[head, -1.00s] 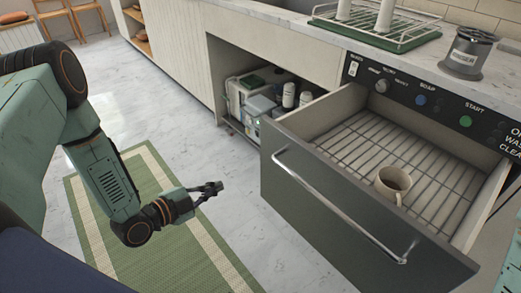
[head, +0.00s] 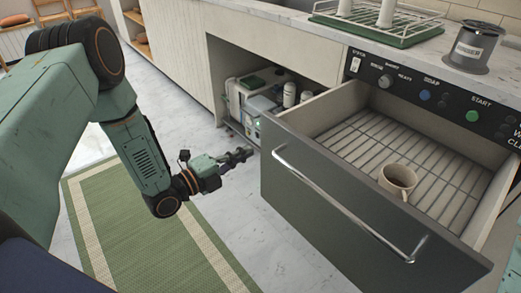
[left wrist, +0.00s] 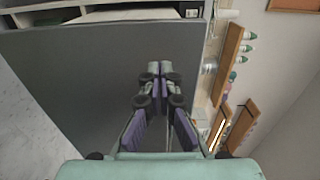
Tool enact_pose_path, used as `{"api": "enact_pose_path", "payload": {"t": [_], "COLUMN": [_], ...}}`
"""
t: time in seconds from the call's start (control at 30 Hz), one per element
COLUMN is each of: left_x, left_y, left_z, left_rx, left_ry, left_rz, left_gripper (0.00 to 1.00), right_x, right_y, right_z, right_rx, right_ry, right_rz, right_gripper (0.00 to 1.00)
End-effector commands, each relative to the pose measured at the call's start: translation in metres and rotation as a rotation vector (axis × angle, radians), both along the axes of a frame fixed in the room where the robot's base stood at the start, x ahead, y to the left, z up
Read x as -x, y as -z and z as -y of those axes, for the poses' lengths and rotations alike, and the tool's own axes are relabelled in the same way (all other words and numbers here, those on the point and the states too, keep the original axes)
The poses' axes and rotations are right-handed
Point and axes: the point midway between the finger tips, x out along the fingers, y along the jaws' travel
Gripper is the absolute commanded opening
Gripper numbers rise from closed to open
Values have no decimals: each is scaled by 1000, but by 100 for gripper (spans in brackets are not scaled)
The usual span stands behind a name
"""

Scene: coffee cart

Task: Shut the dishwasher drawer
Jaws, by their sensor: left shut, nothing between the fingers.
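The dishwasher drawer (head: 330,200) is pulled out, with a dark grey front and a long metal bar handle (head: 345,207). A beige mug (head: 397,180) stands on the wire rack (head: 370,150) inside it. My left gripper (head: 246,153) is shut and empty, just left of the drawer front near its upper left corner. In the left wrist view the shut fingers (left wrist: 153,72) point along the broad grey drawer front (left wrist: 90,80); I cannot tell whether they touch it. My right gripper is not in view.
An open cabinet bay with containers (head: 265,95) lies behind the drawer's left side. The control panel (head: 430,90) runs under the counter, which holds a green drying tray (head: 385,30) and a metal canister (head: 470,48). A green mat (head: 150,225) lies on clear floor.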

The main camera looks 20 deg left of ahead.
Motion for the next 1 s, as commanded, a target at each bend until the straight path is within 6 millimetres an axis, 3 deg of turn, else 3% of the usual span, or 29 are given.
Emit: {"api": "enact_pose_path", "payload": {"t": [0.2, 0.4, 1.0], "left_x": [-32, -48, -53], "left_y": [2, 1, 0], "left_z": [20, 28, 30], "left_rx": [-1, 1, 0], "left_ry": [4, 0, 0], "left_rz": [2, 0, -1], "left_gripper": [0, 0, 0], "right_x": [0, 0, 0], "right_y": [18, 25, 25], "right_z": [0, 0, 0], "right_rx": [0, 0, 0], "right_ry": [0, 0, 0], "right_rz": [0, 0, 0], "right_gripper": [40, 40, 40]}}
